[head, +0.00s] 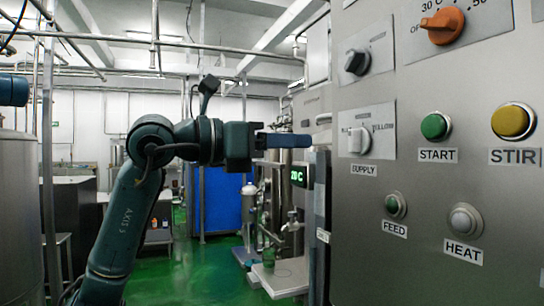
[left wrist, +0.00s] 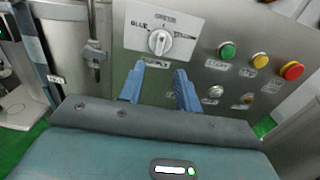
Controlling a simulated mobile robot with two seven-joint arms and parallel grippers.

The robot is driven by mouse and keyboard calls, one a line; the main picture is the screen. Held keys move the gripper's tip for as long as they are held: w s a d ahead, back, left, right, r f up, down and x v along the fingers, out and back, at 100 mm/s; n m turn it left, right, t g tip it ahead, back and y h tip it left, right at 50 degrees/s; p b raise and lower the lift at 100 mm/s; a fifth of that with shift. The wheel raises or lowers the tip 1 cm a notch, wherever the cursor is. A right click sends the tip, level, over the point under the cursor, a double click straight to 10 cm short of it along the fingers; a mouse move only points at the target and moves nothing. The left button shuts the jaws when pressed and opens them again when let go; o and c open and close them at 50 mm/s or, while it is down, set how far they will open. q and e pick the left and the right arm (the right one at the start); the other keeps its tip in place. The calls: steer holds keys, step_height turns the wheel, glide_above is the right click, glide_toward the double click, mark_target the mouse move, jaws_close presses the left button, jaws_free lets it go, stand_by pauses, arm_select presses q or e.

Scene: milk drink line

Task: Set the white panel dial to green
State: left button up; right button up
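The white dial (head: 359,141) sits on a pale plate above the SUPPLY label on the steel panel; YELLOW is readable to its right in the head view. In the left wrist view the dial (left wrist: 159,41) has BLUE to its left, GREEN above and YELLOW to its right. Its handle looks roughly upright, but I cannot tell its exact setting. My left gripper (head: 308,141) points at the panel, level with the dial and short of it. In the left wrist view its two blue fingers (left wrist: 160,67) are apart and empty, below the dial. My right gripper is out of view.
Above the dial are a black dial (head: 357,62) and an orange dial (head: 442,26). To the right are the green START button (head: 435,126), yellow STIR button (head: 512,122), FEED button (head: 395,205) and HEAT button (head: 465,220). A 20°C display (head: 299,177) stands left of the panel.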

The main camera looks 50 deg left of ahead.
arm_select(q)
steer(key=shift+b+v, duration=0.3)
steer(key=shift+v, duration=1.05)
